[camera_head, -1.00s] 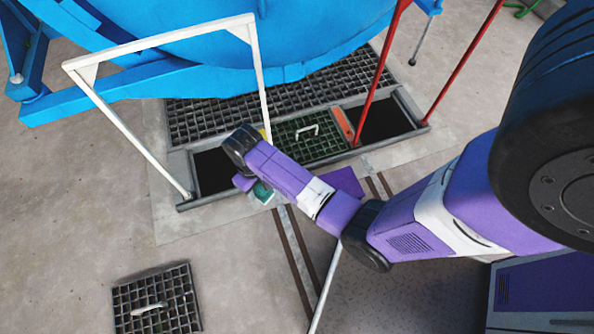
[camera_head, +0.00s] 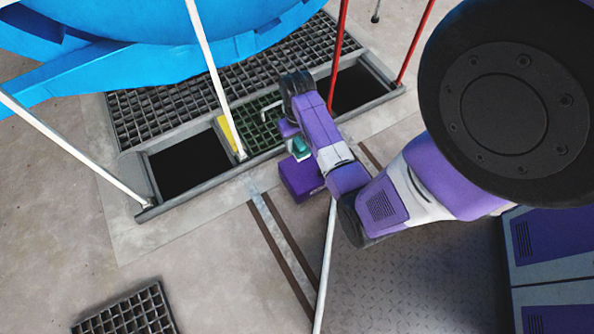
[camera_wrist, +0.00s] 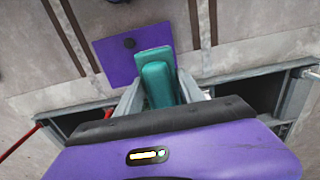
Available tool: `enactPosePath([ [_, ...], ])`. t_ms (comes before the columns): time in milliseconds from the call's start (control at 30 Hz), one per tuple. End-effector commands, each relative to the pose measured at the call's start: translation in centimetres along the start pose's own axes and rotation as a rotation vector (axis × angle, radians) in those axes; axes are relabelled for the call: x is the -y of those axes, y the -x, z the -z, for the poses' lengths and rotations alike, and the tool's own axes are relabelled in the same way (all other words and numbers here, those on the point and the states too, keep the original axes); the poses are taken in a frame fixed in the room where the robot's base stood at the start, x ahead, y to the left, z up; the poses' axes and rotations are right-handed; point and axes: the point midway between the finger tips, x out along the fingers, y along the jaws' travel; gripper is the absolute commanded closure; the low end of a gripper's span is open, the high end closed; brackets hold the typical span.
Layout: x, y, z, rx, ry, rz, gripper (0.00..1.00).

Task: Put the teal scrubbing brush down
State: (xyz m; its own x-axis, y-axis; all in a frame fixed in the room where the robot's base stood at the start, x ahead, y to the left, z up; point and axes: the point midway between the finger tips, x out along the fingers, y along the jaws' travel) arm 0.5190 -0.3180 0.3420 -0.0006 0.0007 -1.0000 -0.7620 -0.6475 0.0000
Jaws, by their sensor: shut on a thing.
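The teal scrubbing brush (camera_head: 301,148) shows as a small patch beside my gripper (camera_head: 298,141), partly hidden by my arm. In the wrist view the brush (camera_wrist: 155,62) stands out between the two grey fingers of my gripper (camera_wrist: 158,90), which are shut on it. The brush is over the near side of the floor pit, by the green grate (camera_head: 248,134). The lower end of the brush is hidden behind my gripper's body in the wrist view.
A purple block (camera_head: 301,184) is just below the brush in the picture. Dark open pits lie left (camera_head: 190,166) and right (camera_head: 358,88) of the grate. White rails (camera_head: 75,147) and red posts (camera_head: 339,50) rise around them. A loose grate (camera_head: 128,314) lies on clear floor.

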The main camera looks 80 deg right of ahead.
Motion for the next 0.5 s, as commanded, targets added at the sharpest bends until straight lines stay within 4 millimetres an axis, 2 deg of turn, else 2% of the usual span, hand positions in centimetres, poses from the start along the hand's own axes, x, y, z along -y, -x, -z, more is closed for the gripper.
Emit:
enactPosePath([
  [33, 0.0, -1.7, -0.1, 0.002, 0.000, 0.000, 0.99],
  [100, 0.0, -3.5, -0.1, 0.002, 0.000, 0.000, 0.99],
  [400, 0.1, -10.8, 0.0, 0.001, 0.001, 0.000, 0.99],
  [500, 0.1, -12.6, 0.0, 0.000, 0.001, 0.000, 0.99],
])
